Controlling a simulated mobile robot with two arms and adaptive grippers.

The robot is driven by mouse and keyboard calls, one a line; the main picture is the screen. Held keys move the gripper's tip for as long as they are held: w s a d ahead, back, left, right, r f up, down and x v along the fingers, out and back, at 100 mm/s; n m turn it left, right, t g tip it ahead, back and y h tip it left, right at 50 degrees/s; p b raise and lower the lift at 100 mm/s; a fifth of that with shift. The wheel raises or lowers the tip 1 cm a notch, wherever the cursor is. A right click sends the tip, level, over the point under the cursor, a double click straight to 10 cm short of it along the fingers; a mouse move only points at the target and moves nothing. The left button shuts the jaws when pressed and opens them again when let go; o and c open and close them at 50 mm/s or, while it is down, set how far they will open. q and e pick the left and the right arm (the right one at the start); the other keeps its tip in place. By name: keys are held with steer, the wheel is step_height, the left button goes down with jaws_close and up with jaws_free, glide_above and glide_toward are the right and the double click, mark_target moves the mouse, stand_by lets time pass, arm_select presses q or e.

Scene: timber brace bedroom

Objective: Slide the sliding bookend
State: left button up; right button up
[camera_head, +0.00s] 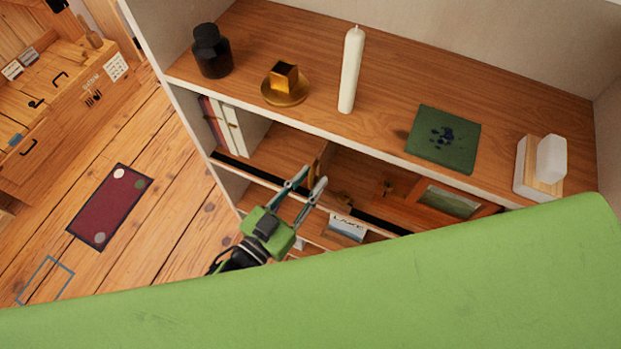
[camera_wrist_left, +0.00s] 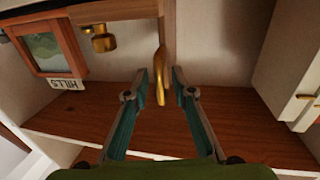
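The bookend, a thin upright brass-coloured plate (camera_head: 321,160), stands in the shelf compartment below the top board, between the books and a framed picture. In the left wrist view it shows as a narrow golden piece (camera_wrist_left: 161,78) between my fingers. My left gripper (camera_head: 306,183) reaches into the compartment from the front. In the wrist view its two fingers (camera_wrist_left: 160,76) are open, one on each side of the bookend, with a visible gap on both sides. The bookend's lower part is partly hidden by the fingers in the head view. My right gripper is not in view.
Pale and dark-red books (camera_head: 222,126) stand at the compartment's left. A framed picture (camera_head: 450,201) and small brass pieces (camera_wrist_left: 101,40) are on the other side. A tall candle (camera_head: 351,70), dark bottle (camera_head: 211,52) and brass dish (camera_head: 285,90) stand on the top board.

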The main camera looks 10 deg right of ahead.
arm_select(q)
steer(key=v, duration=1.1)
steer(key=shift+s+a, duration=0.2)
steer(key=a+f+n+g+y, duration=0.15)
steer(key=a+f+y, duration=0.5)
steer(key=f, duration=0.85)
steer(key=a+f+n+g+y, duration=0.1)
steer(key=a+f+n+y, duration=0.15)
steer(key=a+f, duration=0.95)
steer(key=s+a+f+n+g+y, duration=0.1)
steer(key=s+a+f+g+y, duration=0.1)
steer(key=s+f, duration=0.45)
steer(key=s+a+f+n+g+y, duration=0.1)
steer(key=s+f+g, duration=0.25)
steer(key=f, duration=0.55)
steer(key=s+f+n+g+y, duration=0.1)
steer(key=s+f+g, duration=0.2)
steer(key=s, duration=1.1)
step_height(320, 180, down, 3)
steer(key=shift+a+r, duration=0.2)
steer(key=shift+a, duration=0.05)
